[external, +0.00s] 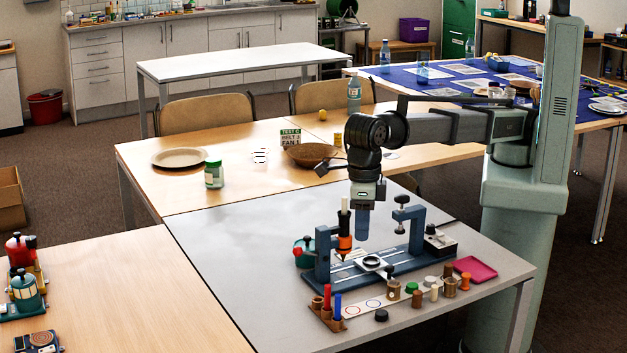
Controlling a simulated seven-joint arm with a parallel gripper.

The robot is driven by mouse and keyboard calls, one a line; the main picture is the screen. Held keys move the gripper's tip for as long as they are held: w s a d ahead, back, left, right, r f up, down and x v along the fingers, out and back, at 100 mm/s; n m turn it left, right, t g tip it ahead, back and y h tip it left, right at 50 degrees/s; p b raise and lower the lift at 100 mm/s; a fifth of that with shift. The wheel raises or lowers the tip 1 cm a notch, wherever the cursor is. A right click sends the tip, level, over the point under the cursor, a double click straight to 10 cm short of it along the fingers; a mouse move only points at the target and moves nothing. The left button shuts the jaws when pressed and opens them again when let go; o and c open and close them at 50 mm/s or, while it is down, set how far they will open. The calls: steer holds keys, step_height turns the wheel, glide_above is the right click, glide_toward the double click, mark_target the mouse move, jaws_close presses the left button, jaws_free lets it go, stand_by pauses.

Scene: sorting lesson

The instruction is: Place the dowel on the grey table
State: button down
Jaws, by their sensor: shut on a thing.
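My gripper (363,226) points down above the blue fixture on the grey table (210,262). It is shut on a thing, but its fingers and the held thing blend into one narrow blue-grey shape. I cannot make out for certain whether it is the dowel. An orange and black pointed tool (345,240) with a pale top stands upright just left of and in front of my gripper. I cannot tell whether they touch. The left half of the grey tabletop is bare.
The blue fixture (415,256) has two uprights and a clamp on the right. In front are a peg rack with a red peg (326,297) and a blue peg (337,306), several small cylinders, and a magenta tray (475,269). A teal-and-red object (303,253) stands left of the fixture.

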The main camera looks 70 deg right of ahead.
steer(key=s+a, duration=0.1)
steer(key=s, duration=0.1)
glide_toward(363, 325)
steer(key=shift+f, duration=3.1)
steer(key=shift+f, duration=0.15)
steer(key=c, duration=1.1)
jaws_free()
step_height(363, 325, up, 12)
steer(key=shift+r, duration=0.2)
steer(key=shift+o, duration=0.4)
steer(key=shift+d, duration=0.1)
